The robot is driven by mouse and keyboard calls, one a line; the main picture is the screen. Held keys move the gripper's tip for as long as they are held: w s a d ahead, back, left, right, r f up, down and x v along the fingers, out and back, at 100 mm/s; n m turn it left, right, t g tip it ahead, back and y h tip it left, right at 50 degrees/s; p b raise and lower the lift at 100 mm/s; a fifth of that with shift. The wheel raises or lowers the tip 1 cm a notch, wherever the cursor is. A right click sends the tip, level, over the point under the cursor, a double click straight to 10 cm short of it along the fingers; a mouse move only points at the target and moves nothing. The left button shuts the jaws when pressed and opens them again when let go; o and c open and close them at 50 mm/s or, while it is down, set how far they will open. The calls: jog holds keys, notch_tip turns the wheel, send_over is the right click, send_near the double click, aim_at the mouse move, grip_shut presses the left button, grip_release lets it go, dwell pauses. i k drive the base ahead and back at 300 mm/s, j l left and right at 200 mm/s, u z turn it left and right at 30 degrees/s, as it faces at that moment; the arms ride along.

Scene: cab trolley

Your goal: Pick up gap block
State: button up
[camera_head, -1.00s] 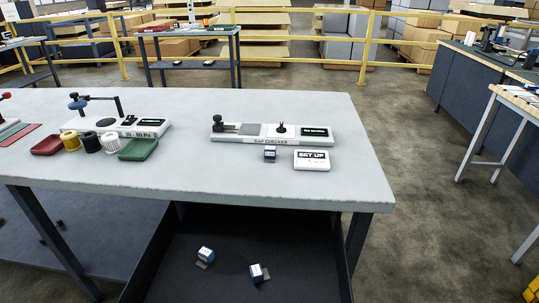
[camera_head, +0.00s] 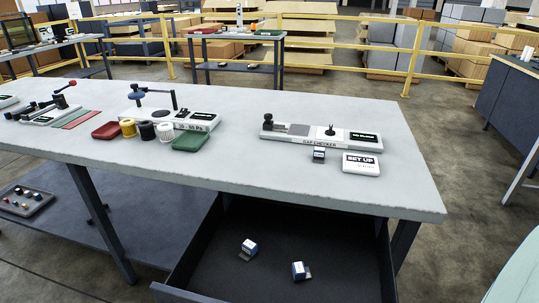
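One block (camera_head: 319,154) stands on the grey table (camera_head: 300,196) just in front of the gap checker (camera_head: 300,135), left of the "SET UP" card (camera_head: 361,164). A second block (camera_head: 249,247) and a third block (camera_head: 299,270) lie apart in the dark open tray (camera_head: 345,262) below the tabletop, each with a small metal plate showing. My gripper is not in view.
Red (camera_head: 107,130) and green (camera_head: 189,141) dishes, with several spools between them, stand on the table's left half. A small tray (camera_head: 25,203) of parts sits on the lower shelf. Yellow railing (camera_head: 290,65) runs behind.

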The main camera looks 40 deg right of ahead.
aim_at(319, 153)
jog(key=l+u, duration=0.35)
jog(key=k+l+u, duration=0.15)
jog(key=u, duration=0.2)
jog(key=k+l+u, duration=0.15)
jog(key=l+u, duration=0.25)
jog(key=k+l+u, duration=0.5)
jog(key=k+l, duration=0.6)
jog(key=k+l+u, duration=0.1)
jog(key=k+l, duration=0.3)
jog(key=k, duration=0.15)
jog(key=k+l, duration=0.4)
jog(key=i+l, duration=0.2)
jog(key=i+j+u, duration=0.05)
